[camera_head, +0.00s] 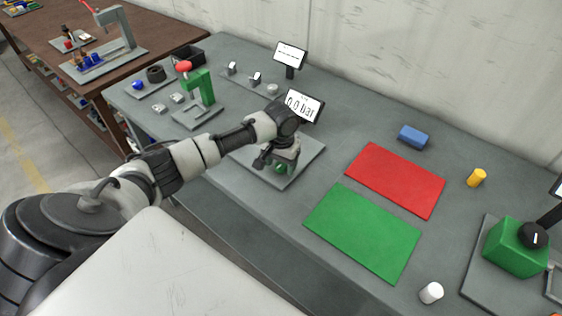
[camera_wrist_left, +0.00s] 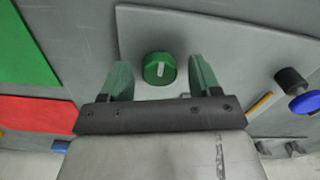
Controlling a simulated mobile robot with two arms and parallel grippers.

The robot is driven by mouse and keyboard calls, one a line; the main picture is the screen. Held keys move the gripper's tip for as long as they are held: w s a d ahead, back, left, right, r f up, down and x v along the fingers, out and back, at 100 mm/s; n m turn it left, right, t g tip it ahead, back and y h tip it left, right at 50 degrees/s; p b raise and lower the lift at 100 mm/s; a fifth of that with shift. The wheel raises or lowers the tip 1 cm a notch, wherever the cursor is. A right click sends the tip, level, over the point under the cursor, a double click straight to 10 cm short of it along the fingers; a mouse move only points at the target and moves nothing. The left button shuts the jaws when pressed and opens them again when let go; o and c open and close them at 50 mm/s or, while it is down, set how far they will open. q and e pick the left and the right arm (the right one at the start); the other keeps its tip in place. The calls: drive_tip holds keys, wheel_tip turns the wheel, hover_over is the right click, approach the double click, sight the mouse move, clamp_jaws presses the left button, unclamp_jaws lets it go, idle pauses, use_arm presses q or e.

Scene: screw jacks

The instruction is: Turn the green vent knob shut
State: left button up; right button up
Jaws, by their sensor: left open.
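The green vent knob (camera_wrist_left: 159,68) is in the left wrist view, a round green knob with a pale line on its face. It sits on a grey plate (camera_wrist_left: 225,40). My left gripper (camera_wrist_left: 160,75) is open, with one finger on each side of the knob and a visible gap on both sides. The knob shows there only as a small green part (camera_head: 281,168), mostly hidden by the gripper. My right gripper is not seen.
A blue knob on a dark stem (camera_wrist_left: 303,102) stands to the right in the wrist view. A red mat (camera_head: 396,179) and a green mat (camera_head: 362,233) lie right of the plate. A green press (camera_head: 205,88) stands to the left, and a green box (camera_head: 513,247) at far right.

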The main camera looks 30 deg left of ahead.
use_arm(q)
drive_tip(key=shift+c, duration=0.2)
drive_tip(key=c, duration=0.9)
drive_tip(key=shift+r+m+p, duration=0.25)
drive_tip(key=shift+m+p, duration=1)
drive_tip(key=shift+m, duration=0.05)
drive_tip(key=m+p, duration=0.2)
drive_tip(key=m, duration=0.4)
drive_tip(key=shift+f+p, duration=0.1)
drive_tip(key=shift+p, duration=0.3)
drive_tip(key=m, duration=0.6)
drive_tip(key=shift+w+p, duration=0.1)
drive_tip(key=shift+p, duration=0.25)
drive_tip(key=shift+m, duration=1.6)
